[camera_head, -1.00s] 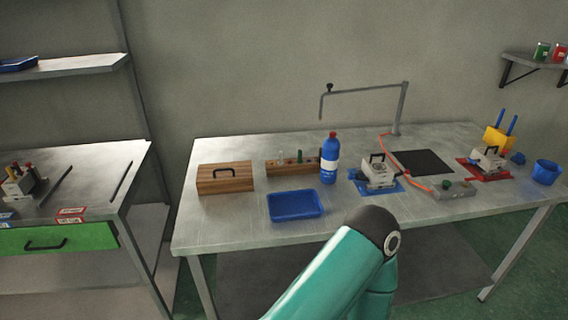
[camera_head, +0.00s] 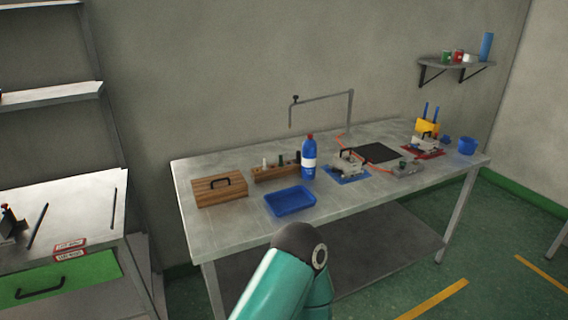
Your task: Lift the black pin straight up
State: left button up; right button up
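A wooden rack (camera_head: 268,176) stands on the metal table, toward its back. Several pins stand upright in it: a white pin (camera_head: 265,163), a green pin (camera_head: 281,160) and a dark, apparently black pin (camera_head: 298,157) at the right end, close to the blue bottle. The black pin is small in the picture, and its lower part is hard to make out. One of my teal arm links fills the bottom centre, in front of the table. Neither of my grippers shows.
A blue tray (camera_head: 291,201) and a blue bottle with a red cap (camera_head: 308,160) stand near the rack. A handled wooden box (camera_head: 220,190) is to its left. A blue base with a metal mould (camera_head: 347,169) is to the right. A bent pipe (camera_head: 325,98) rises behind.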

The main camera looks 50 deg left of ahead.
aim_at(297, 160)
jog(key=u, duration=4.45)
jog(key=k, duration=0.1)
jog(key=z, duration=2.75)
jog(key=i, duration=1.05)
jog(key=z, duration=1.7)
jog(key=k, duration=0.9)
jog(key=u, duration=0.05)
